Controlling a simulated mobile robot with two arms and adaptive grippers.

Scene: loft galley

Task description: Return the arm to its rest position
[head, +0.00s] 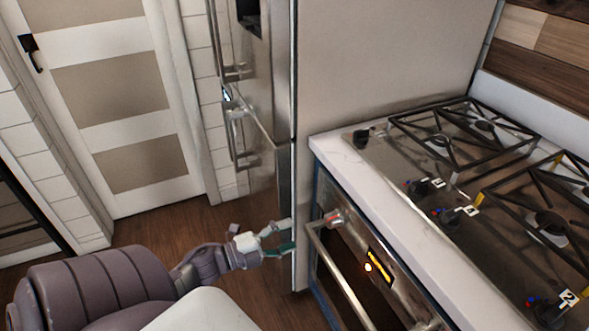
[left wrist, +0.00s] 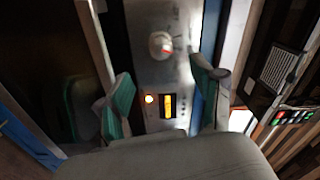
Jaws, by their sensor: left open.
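My left arm comes in from the lower left in the head view. Its gripper (head: 280,238) is beside the front corner of the fridge side and left of the oven's top left corner. In the left wrist view the gripper (left wrist: 168,92) has its two green-padded fingers spread apart, with nothing between them. Beyond them is the oven's control panel (left wrist: 165,70) with a knob, a round light and a lit yellow display. My right gripper is in neither view.
The oven (head: 375,263) has a long bar handle (head: 338,275) close to my left gripper. A gas stove (head: 390,160) sits in the white counter (head: 335,150). A steel fridge (head: 262,120) stands behind my gripper. Wooden floor (head: 150,232) is open before the white door (head: 115,95).

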